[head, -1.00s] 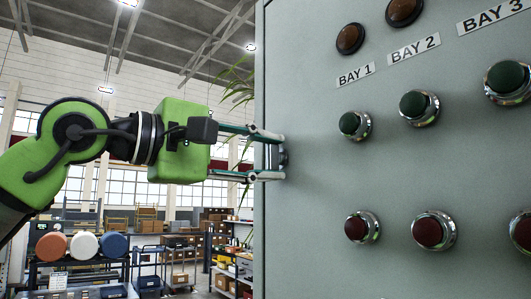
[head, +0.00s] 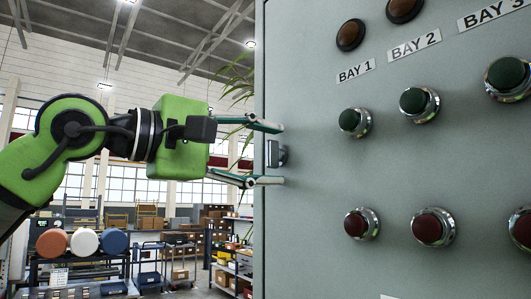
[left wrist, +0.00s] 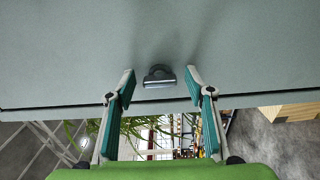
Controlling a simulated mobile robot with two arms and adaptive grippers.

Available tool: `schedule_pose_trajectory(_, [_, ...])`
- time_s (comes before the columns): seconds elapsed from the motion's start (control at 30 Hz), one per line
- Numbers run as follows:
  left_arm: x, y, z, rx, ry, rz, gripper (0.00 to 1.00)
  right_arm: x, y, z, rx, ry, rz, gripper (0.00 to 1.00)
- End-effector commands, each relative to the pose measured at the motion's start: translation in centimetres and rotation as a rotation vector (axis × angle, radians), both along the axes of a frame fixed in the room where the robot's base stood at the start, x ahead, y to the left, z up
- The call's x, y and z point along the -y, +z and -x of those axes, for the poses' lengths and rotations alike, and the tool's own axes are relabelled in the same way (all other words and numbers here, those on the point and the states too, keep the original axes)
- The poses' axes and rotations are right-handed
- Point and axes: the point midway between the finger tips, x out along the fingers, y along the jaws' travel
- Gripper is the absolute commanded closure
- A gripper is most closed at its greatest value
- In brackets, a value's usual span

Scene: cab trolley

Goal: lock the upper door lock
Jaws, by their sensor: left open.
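The door lock (head: 273,154) is a small grey metal turn piece on the left edge of the grey cabinet door (head: 310,235). In the left wrist view the lock (left wrist: 158,77) shows a rounded base and a flat bar lying parallel to the door edge. My left gripper (head: 283,154) is open, with one finger above the lock and one below it. In the left wrist view, my left gripper (left wrist: 160,72) has its fingertips on both sides of the lock, with a clear gap to each. Whether the tips touch the door is unclear. My right gripper is not in view.
The panel carries green buttons (head: 413,101), red buttons (head: 429,231) and brown lamps (head: 350,36) to the right of the lock. Trolleys and shelves (head: 235,262) stand far behind, and a plant (head: 238,78) is behind the cabinet edge.

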Motion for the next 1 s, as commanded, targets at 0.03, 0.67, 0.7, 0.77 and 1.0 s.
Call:
schedule_pose_trajectory(0.03, [-0.3,0.0,0.2,0.0,0.001,0.001,0.51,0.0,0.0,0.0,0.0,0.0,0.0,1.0])
schedule_pose_trajectory(0.67, [-9.1,0.0,6.5,0.001,0.002,0.001,0.51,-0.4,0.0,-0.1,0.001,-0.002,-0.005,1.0])
schedule_pose_trajectory(0.7, [-9.3,0.0,6.7,0.001,0.002,0.001,0.51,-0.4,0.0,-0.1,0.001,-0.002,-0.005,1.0])
schedule_pose_trajectory(0.77, [-9.5,0.0,6.9,0.0,0.001,0.0,0.51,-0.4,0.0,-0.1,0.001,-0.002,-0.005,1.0])
schedule_pose_trajectory(1.0, [-9.6,0.0,7.0,-0.001,0.0,-0.001,0.51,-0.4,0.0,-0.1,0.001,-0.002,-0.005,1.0])
